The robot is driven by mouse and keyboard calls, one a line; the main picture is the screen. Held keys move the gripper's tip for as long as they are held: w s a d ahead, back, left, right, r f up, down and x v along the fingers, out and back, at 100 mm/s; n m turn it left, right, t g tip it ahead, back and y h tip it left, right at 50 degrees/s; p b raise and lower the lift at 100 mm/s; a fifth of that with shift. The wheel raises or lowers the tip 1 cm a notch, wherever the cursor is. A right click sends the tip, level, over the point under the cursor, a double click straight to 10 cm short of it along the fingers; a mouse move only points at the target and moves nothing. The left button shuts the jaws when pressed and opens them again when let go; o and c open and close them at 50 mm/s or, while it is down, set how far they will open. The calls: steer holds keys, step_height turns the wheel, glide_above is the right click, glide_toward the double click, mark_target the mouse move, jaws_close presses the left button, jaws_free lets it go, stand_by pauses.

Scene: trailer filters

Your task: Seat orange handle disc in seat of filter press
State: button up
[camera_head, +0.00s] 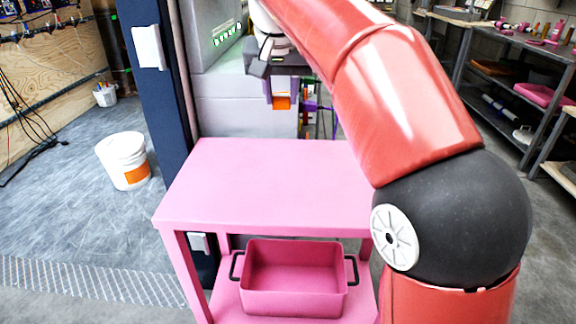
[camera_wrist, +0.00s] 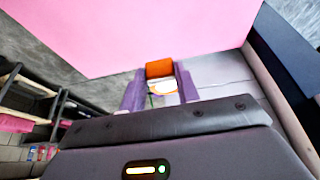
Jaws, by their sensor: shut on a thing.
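My gripper (camera_head: 287,100) is beside a grey machine (camera_head: 245,118) that is likely the filter press, behind the pink table. It is shut on the orange handle (camera_head: 281,102) of the disc. In the wrist view, the orange handle (camera_wrist: 159,69) lies between the two purplish fingers of my gripper (camera_wrist: 160,82), with a white part (camera_wrist: 163,87) of the disc next to it. The grey machine (camera_wrist: 215,70) is close by in this view. I cannot make out the seat, nor whether the disc touches the machine.
A pink table (camera_head: 265,185) with a clear top stands in front, with a pink bin (camera_head: 293,280) on its lower shelf. A dark blue post (camera_head: 160,75) rises at its left. A white bucket (camera_head: 124,160) stands on the floor. Shelves (camera_head: 515,75) line the right.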

step_height(320, 180, down, 18)
steer(key=shift+b, duration=1.15)
steer(key=shift+f, duration=0.15)
steer(key=o, duration=0.9)
steer(key=shift+o, duration=0.2)
